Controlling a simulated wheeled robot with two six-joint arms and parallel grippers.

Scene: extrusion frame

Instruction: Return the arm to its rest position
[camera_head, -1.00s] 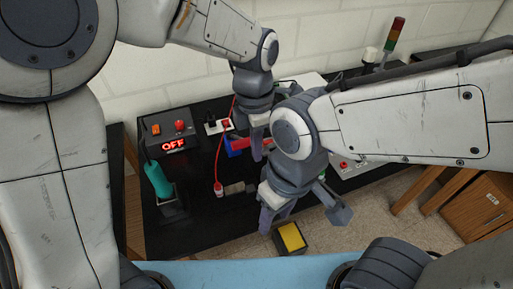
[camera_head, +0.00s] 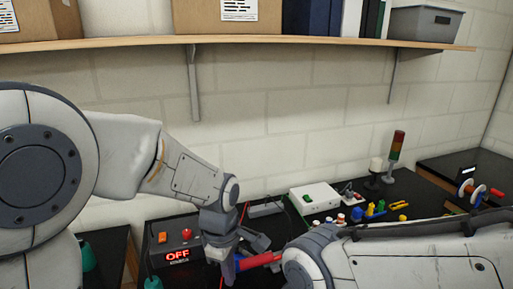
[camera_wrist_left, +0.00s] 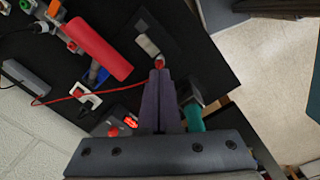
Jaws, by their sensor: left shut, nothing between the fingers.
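My left arm comes in from the left in the head view, and its left gripper (camera_head: 227,272) points down over the black bench beside the control box. In the left wrist view its two fingers (camera_wrist_left: 160,75) are together and empty. The red tip of a cable plug (camera_wrist_left: 160,62) shows just beyond the fingertips; I cannot tell whether they touch it. My right arm (camera_head: 400,262) reaches in from the lower right. Its gripper is outside the head view.
A control box (camera_head: 174,248) with a lit OFF display stands near my left gripper. A white box (camera_head: 314,197), small coloured parts and a signal tower (camera_head: 396,150) are farther right. A loaded shelf (camera_head: 240,42) spans the wall above.

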